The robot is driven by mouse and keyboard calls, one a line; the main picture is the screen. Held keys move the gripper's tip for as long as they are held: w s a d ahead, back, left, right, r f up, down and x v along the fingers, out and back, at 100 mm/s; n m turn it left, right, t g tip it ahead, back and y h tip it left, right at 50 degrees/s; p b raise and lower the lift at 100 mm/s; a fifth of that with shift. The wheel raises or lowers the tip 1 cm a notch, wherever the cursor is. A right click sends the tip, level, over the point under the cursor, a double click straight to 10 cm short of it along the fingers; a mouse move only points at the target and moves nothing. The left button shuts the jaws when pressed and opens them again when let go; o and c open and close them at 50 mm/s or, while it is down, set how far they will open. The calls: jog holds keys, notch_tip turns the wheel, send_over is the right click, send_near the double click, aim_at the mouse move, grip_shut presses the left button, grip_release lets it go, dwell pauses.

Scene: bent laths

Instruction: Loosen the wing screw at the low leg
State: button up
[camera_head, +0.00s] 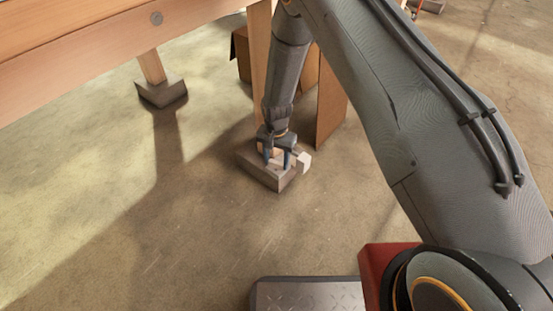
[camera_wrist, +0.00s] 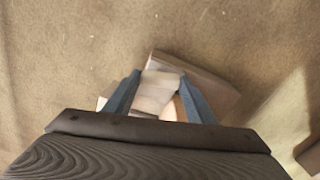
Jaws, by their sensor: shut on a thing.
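My gripper (camera_head: 277,161) reaches down to the foot of a wooden leg (camera_head: 259,70). That leg stands at a brown-grey foot block (camera_head: 283,181) on the floor. In the wrist view my gripper (camera_wrist: 158,103) has its two blue fingers closed on a pale piece (camera_wrist: 156,88). The foot block also shows there, behind and right of the fingers (camera_wrist: 205,80). A small white block (camera_head: 304,162) sits at the right of the fingers in the head view. I cannot make out the shape of a wing screw; the fingers and wrist hide part of this spot.
A wooden beam (camera_head: 110,52) with a round bolt head (camera_head: 156,18) crosses the upper left. Another leg (camera_head: 152,67) stands on its own foot block (camera_head: 162,92). An upright brown panel (camera_head: 331,105) stands close behind my gripper. The floor in front is clear.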

jog(key=n+p, duration=0.1)
jog(key=n, duration=0.2)
jog(key=shift+n+p, duration=0.3)
jog(key=n+p, duration=0.1)
jog(key=n, duration=0.2)
jog(key=shift+n, duration=0.3)
jog(key=n+p, duration=0.1)
jog(key=n, duration=0.2)
jog(key=shift+n, duration=2.4)
jog(key=o, duration=1)
jog(key=shift+o, duration=0.2)
